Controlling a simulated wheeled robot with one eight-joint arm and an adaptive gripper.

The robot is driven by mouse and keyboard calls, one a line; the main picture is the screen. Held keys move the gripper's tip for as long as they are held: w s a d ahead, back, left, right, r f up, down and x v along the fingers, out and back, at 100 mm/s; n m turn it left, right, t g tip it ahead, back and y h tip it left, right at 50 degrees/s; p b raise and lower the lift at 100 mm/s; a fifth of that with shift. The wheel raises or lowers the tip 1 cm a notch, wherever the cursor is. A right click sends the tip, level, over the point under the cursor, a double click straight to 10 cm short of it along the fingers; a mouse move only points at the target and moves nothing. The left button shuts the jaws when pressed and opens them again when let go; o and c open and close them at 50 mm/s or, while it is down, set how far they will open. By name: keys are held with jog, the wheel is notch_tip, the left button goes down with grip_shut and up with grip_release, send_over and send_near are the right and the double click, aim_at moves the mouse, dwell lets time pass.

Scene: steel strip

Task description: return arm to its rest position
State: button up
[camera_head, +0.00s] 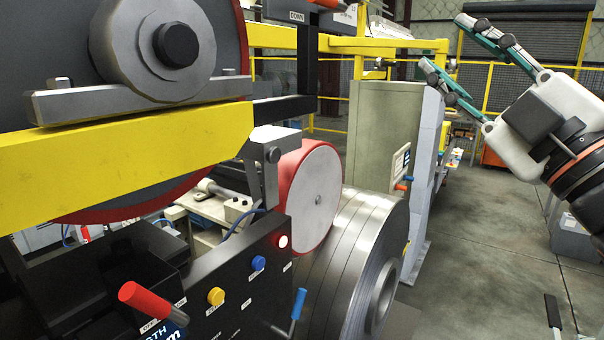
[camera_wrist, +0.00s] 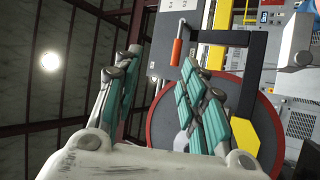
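My gripper (camera_head: 443,42) is raised at the upper right of the head view, its white palm to the right and its two teal-padded fingers pointing up and left. The fingers are spread apart with nothing between them. In the wrist view my gripper (camera_wrist: 160,68) also looks open and empty. My arm comes in from the right edge of the head view. The gripper is clear of the machine in the head view and touches nothing that I can see.
A steel strip coil (camera_head: 345,262) sits beside a red-rimmed roller (camera_head: 312,195). A black control panel (camera_head: 235,285) with buttons and a red-handled lever (camera_head: 145,302) stands at lower left. A yellow beam (camera_head: 120,150) crosses the left. Grey floor (camera_head: 485,245) at right is mostly open.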

jog(key=w+d+f+m+g+h+b, duration=0.25)
jog(key=f+m+h+b, duration=0.2)
jog(key=f, duration=0.65)
jog(key=w+d+f+m+g+h+b, duration=0.1)
jog(key=d+f+m+h+b, duration=0.4)
jog(key=f, duration=0.7)
jog(key=w+d+f+m+g+h+b, duration=0.2)
jog(key=f+m+h+b, duration=0.3)
jog(key=f, duration=0.6)
jog(key=s+a+f+m+g+y+b, duration=0.1)
jog(key=s+a+f+g+b, duration=0.1)
jog(key=f, duration=0.9)
jog(key=s+a+f+m+g+y+b, duration=0.1)
jog(key=s+a+f+g+y+b, duration=0.1)
jog(key=f, duration=1)
jog(key=s+a+f+m+g+y+b, duration=0.2)
jog(key=s+f+g+b, duration=0.3)
jog(key=f, duration=0.7)
jog(key=shift+s+a+b, duration=0.4)
jog(key=shift+s+a, duration=0.15)
jog(key=shift+a, duration=0.2)
